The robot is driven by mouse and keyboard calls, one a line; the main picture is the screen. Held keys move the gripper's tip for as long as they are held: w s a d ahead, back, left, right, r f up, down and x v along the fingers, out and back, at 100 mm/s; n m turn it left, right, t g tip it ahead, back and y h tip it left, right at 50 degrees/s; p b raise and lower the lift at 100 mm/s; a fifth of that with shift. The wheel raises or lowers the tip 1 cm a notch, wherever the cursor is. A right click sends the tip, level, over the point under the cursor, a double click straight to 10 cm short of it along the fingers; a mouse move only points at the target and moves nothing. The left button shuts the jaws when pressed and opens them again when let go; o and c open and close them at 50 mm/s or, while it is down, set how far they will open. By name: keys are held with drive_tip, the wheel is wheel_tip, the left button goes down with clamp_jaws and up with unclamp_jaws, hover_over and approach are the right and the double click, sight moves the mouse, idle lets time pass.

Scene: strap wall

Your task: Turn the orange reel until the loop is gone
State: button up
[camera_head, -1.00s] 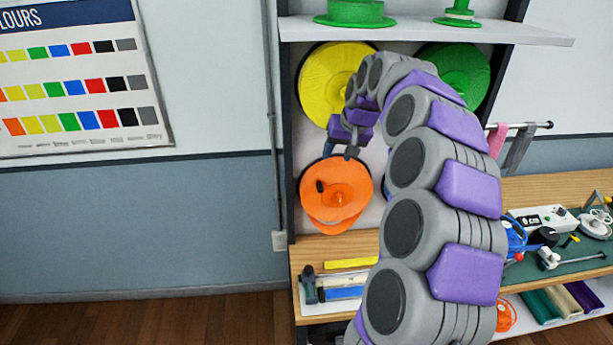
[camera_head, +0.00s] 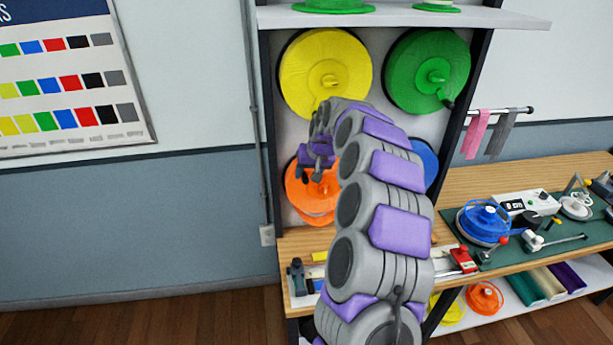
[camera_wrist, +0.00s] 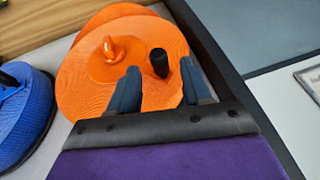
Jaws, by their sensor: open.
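The orange reel (camera_head: 296,188) is mounted low on the wall panel, partly hidden behind my arm. An orange loop of strap (camera_head: 316,218) hangs slack below its rim. The wrist view looks close at the orange reel (camera_wrist: 85,85), with its hub (camera_wrist: 113,48) and a black crank knob (camera_wrist: 159,62). The loop shows there as an orange edge (camera_wrist: 112,13) beyond the disc. My gripper (camera_wrist: 160,73) is open, with its two dark fingers on either side of the knob. Contact with the knob cannot be told. In the head view, my gripper (camera_head: 312,172) is in front of the reel.
A yellow reel (camera_head: 310,80) is above and a green reel (camera_head: 420,80) is above right. A blue reel (camera_head: 428,165) is close on the right, partly hidden by my arm. The wooden bench (camera_head: 540,170) below holds tools.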

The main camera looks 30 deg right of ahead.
drive_tip(key=shift+x, duration=0.85)
clamp_jaws()
